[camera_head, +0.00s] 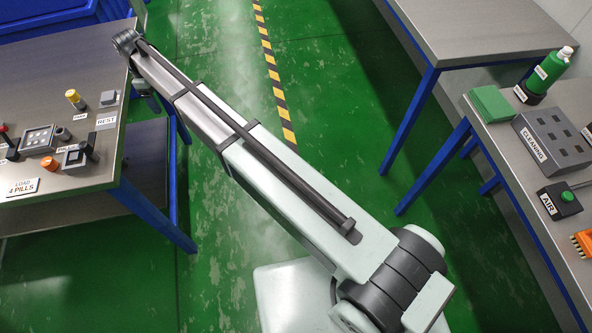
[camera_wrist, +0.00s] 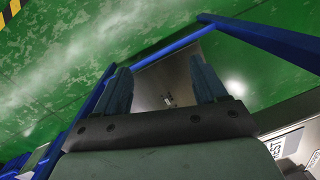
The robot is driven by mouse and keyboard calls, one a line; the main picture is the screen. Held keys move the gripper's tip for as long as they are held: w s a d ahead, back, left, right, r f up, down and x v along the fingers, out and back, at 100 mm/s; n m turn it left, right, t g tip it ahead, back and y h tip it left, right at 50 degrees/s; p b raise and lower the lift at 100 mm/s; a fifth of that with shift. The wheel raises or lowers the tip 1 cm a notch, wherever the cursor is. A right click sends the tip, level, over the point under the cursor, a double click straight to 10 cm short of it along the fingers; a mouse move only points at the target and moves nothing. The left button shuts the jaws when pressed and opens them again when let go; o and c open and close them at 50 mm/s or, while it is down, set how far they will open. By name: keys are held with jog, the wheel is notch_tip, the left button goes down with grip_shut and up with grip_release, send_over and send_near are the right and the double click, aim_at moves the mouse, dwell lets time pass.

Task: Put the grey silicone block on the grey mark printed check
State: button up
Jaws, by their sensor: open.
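A small light-grey block (camera_head: 109,97) sits near the right edge of the left table; it looks like the grey silicone block. A grey patch (camera_head: 105,126) lies just in front of it, beside a label reading REST. I cannot make out a mark printed check; the small label (camera_head: 80,102) left of the block is too small to read. In the wrist view my gripper (camera_wrist: 161,68) is open, its two blue fingers apart with nothing held. In the head view the arm's end is just off the left table's right edge, and the fingers are mostly hidden.
The left table (camera_head: 60,215) also holds a grey tray with holes (camera_head: 38,138), a yellow-topped item (camera_head: 75,98), an orange knob (camera_head: 49,163) and a black lever device (camera_head: 78,158). The right table holds a green bottle (camera_head: 546,75) and a cleaning rack (camera_head: 553,138). Green floor lies between.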

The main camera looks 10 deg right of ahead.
jog(key=s+d+f+m+g, duration=0.1)
jog(key=s+d+f+m, duration=0.1)
jog(key=s+d+f, duration=0.6)
jog(key=s+d+f+m+g, duration=0.1)
jog(key=s+d+f+m, duration=0.25)
jog(key=d+f, duration=0.75)
jog(key=s+d+f+m+g, duration=0.1)
jog(key=s+d+f+m, duration=0.1)
jog(key=s+d+f, duration=0.7)
jog(key=s+d+f+m+g, duration=0.1)
jog(key=s+d+f+m, duration=0.1)
jog(key=s+d, duration=0.3)
jog(key=s+d+f+m+g, duration=0.1)
jog(key=s+d+f+m, duration=0.2)
jog(key=s, duration=1.1)
jog(key=s+d+f+m, duration=0.2)
jog(key=s+d, duration=0.7)
jog(key=s, duration=0.1)
jog(key=shift+f+g+y, duration=0.15)
jog(key=shift+g+y, duration=0.15)
jog(key=shift+g, duration=0.1)
